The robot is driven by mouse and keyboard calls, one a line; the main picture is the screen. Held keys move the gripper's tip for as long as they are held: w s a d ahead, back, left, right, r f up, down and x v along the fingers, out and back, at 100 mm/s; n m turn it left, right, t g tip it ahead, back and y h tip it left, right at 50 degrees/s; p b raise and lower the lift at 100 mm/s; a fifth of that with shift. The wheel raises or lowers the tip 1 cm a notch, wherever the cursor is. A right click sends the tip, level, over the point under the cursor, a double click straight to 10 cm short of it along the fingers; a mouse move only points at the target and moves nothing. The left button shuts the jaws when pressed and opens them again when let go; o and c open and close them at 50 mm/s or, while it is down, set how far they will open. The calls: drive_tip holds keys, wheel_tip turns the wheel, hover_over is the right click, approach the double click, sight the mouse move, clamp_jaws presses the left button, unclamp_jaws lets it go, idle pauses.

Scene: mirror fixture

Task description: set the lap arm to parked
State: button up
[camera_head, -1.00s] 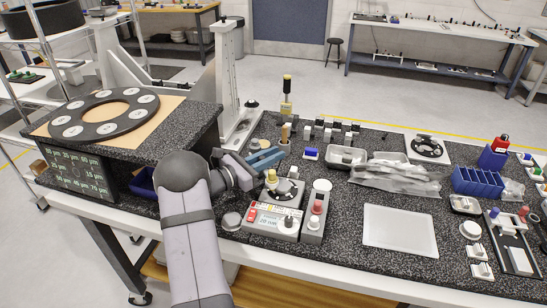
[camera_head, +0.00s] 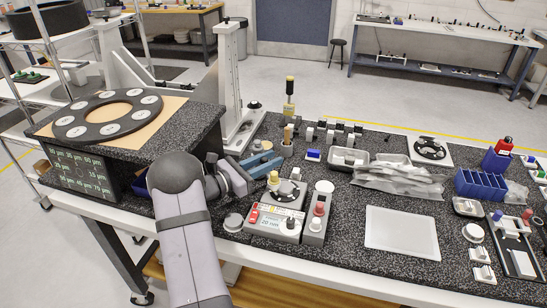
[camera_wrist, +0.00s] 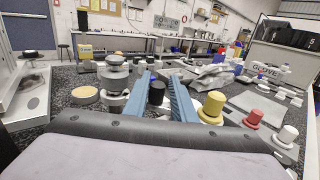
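I cannot tell for certain which part is the lap arm. A grey control unit (camera_head: 262,227) with a small lit display stands on the speckled bench, right of my arm. It carries a yellow knob (camera_head: 273,178), a dark round dial (camera_head: 287,189) and a black knob (camera_head: 290,223). A red knob (camera_head: 319,208) is on the narrow box beside it. My gripper (camera_head: 262,164) is behind the unit, its blue fingers pointing right. In the wrist view the fingers (camera_wrist: 161,90) are apart, with a black knob (camera_wrist: 156,93) visible between them; I see no contact.
A raised block with a black ring (camera_head: 107,118) of pale discs stands left of my arm. A white upright column (camera_head: 229,75) rises behind my gripper. A grey tray (camera_head: 402,232), a blue bin (camera_head: 479,184) and plastic bags (camera_head: 400,180) lie to the right.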

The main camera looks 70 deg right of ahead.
drive_tip(key=shift+v, duration=2.55)
drive_tip(key=shift+a, duration=0.1)
